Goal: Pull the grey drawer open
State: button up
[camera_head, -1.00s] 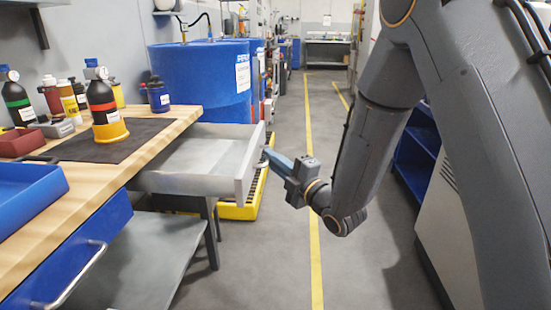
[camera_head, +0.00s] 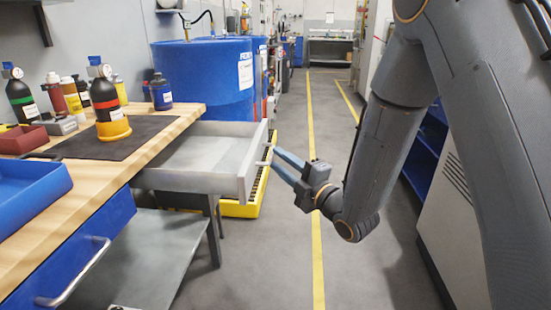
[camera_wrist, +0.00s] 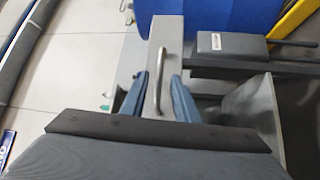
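The handle also shows in the head view (camera_head: 264,162), at the drawer's right end. My gripper (camera_wrist: 158,78) is open, with one blue finger on each side of the handle and gaps between. In the head view my gripper (camera_head: 279,160) is just right of the drawer front.
The wooden workbench (camera_head: 165,135) holds bottles and a blue tray (camera_head: 30,190). A blue drawer (camera_head: 75,250) is below its near edge. Blue drums (camera_head: 205,80) stand behind on a yellow pallet (camera_head: 240,208). The floor right of the drawer is clear up to a cabinet (camera_head: 450,230).

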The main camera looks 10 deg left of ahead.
jog(key=v, duration=0.5)
jog(key=shift+s+d, duration=0.1)
jog(key=shift+d, duration=0.05)
